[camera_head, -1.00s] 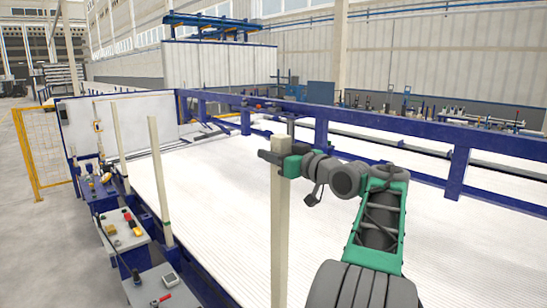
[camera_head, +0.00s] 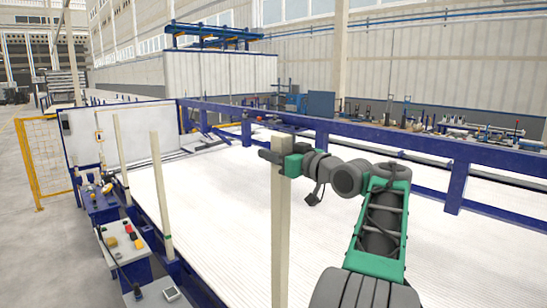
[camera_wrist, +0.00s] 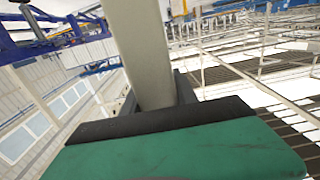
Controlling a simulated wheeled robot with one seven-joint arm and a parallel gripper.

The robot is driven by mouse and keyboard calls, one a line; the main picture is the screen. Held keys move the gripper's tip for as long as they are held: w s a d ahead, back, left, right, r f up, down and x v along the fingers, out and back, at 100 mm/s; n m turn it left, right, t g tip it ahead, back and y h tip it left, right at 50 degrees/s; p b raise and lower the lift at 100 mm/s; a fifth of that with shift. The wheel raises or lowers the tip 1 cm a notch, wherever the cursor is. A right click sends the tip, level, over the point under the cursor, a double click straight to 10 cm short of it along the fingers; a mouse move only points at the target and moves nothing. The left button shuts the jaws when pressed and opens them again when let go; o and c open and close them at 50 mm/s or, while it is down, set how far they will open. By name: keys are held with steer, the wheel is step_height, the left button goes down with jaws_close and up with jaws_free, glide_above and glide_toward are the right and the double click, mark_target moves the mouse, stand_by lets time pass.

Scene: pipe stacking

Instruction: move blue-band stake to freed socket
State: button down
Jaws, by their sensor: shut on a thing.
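My gripper (camera_head: 273,158) is shut on a tall beige stake (camera_head: 281,220) in the head view. The stake stands upright in the grip, with its top just above the jaws and its lower end cut off by the frame's bottom edge. In the wrist view the stake (camera_wrist: 143,50) runs between the dark jaws, above the green gripper body. No blue band shows on the visible part of the held stake. The sockets cannot be made out.
Two more beige stakes stand upright at the left edge of the rack, a nearer one (camera_head: 161,195) with a dark green band low down and a farther one (camera_head: 121,160). A wide white ribbed bed (camera_head: 225,215) fills the middle. A blue rail (camera_head: 390,145) runs behind it. Control boxes (camera_head: 125,240) line the left.

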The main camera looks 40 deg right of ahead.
step_height(320, 180, up, 7)
steer(key=p, duration=0.4)
